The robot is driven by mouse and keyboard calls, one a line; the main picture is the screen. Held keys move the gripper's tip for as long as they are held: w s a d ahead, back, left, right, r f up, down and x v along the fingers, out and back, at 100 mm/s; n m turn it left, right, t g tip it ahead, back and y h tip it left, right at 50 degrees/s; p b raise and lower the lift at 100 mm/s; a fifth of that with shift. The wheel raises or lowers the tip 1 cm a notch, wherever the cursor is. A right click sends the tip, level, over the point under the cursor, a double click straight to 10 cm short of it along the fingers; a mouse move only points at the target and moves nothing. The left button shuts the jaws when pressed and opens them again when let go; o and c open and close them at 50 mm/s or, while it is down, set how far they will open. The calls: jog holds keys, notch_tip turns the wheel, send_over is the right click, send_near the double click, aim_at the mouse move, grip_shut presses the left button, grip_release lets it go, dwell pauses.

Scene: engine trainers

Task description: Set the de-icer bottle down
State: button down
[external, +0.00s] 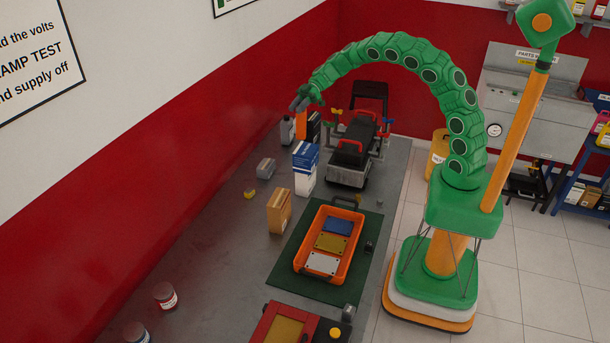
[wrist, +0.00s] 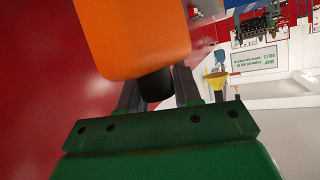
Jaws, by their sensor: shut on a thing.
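The de-icer bottle (external: 301,124) is orange with a black cap. My gripper (external: 301,105) is above it at the far end of the bench (external: 230,215). In the wrist view the orange body (wrist: 135,35) fills the upper middle, and my gripper (wrist: 158,92) is shut on the black cap (wrist: 156,86), one finger on each side. In the external view the bottle hangs roughly upright below my fingers. Its base is partly hidden, and I cannot tell whether it touches the bench.
A grey bottle (external: 287,131) stands just left of the orange bottle and a dark box (external: 314,128) just right. A blue-and-white carton (external: 305,170) stands nearer, beside an engine trainer (external: 353,150). The red wall (external: 180,140) runs along the left.

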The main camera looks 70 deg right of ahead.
aim_at(299, 128)
jog(key=shift+d+f+n+g, duration=0.3)
jog(key=shift+d+g, duration=0.2)
jog(key=shift+d, duration=0.05)
jog(key=shift+f, duration=0.3)
jog(key=shift+s+f, duration=0.1)
jog(key=shift+f, duration=4.7)
jog(key=c, duration=0.8)
grip_release()
jog(key=shift+d, duration=0.1)
jog(key=v, duration=1.2)
